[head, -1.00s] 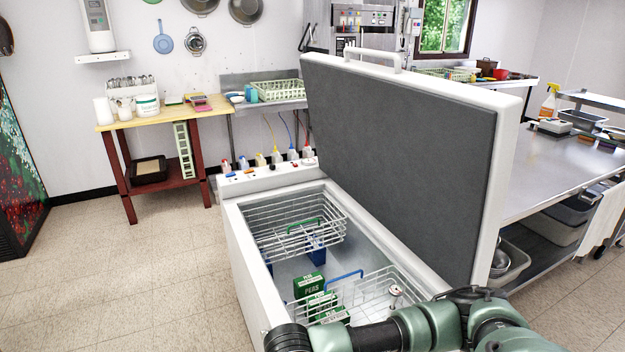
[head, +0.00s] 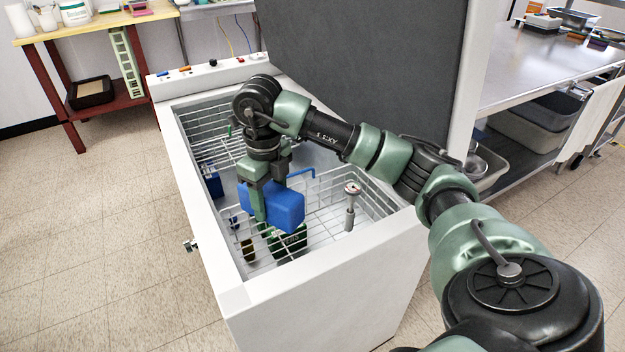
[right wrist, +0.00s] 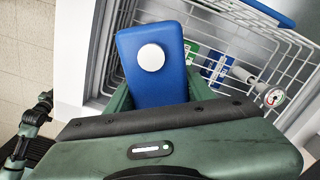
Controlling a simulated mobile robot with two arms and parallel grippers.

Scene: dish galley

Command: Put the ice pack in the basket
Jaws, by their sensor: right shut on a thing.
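The ice pack (head: 287,207) is a blue block. In the right wrist view the ice pack (right wrist: 152,82) shows a round white cap on its face. My right gripper (head: 270,205) points down and is shut on it, holding it above the near wire basket (head: 378,205) in the open chest freezer. Boxes with green on them (head: 291,243) show below the pack, partly hidden by it. The near basket has a blue handle (head: 301,172). My left gripper does not show in the head view.
A far wire basket (head: 190,127) hangs in the freezer, partly behind my right arm. A dial thermometer (head: 351,194) stands at the near basket's right side. The freezer's grey-lined lid (head: 370,60) stands open behind my arm. A steel table (head: 530,85) is at the right.

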